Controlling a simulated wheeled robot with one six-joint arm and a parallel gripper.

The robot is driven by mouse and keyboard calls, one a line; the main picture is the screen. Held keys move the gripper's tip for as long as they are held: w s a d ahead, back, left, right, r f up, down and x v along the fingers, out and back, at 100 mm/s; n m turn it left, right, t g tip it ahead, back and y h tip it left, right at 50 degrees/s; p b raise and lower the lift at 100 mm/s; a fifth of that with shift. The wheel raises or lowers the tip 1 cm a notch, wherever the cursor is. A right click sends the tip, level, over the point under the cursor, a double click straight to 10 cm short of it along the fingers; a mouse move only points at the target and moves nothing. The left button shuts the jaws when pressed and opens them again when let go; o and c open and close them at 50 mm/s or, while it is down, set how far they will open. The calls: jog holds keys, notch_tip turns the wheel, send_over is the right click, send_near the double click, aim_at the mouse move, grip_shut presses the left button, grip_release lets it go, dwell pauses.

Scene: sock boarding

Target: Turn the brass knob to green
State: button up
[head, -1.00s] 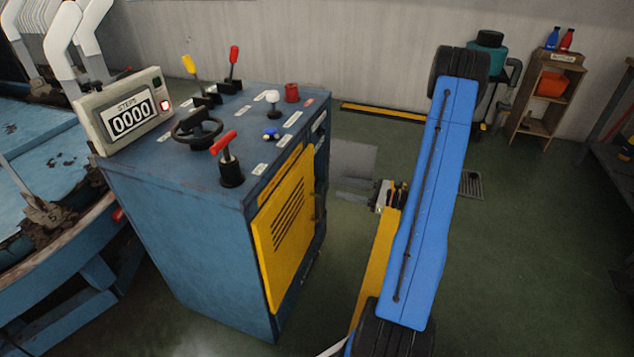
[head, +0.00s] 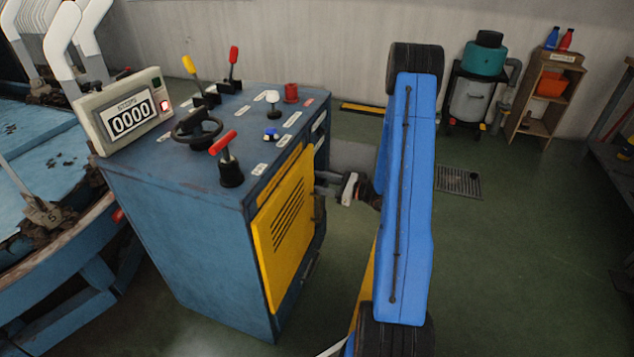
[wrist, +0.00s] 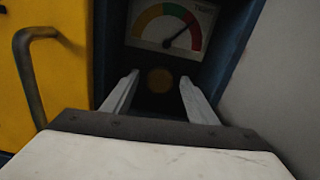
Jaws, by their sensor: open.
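The brass knob (wrist: 160,80) shows in the wrist view as a dim round disc in a dark recess on the side of the blue cabinet (head: 190,240). Above it is a dial gauge (wrist: 170,27) with yellow, orange, green and red bands. My gripper (wrist: 158,97) is open, with one finger on each side of the knob in the picture. Contact cannot be told. In the head view my arm reaches the cabinet's right side; the knob and fingertips are hidden there.
A yellow door (head: 285,218) with a handle (wrist: 32,75) is just left of my gripper. A pale surface (wrist: 275,80) lies right of the recess. The cabinet top holds levers, a black handwheel (head: 197,127) and a counter (head: 128,113) reading 0000.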

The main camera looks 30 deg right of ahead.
jog(key=c, duration=1.1)
jog(key=shift+o, duration=0.2)
jog(key=shift+n, duration=0.3)
jog(key=n, duration=1)
jog(key=shift+n, duration=0.4)
jog(key=shift+s+f, duration=0.1)
jog(key=o, duration=1.1)
jog(key=shift+c, duration=0.2)
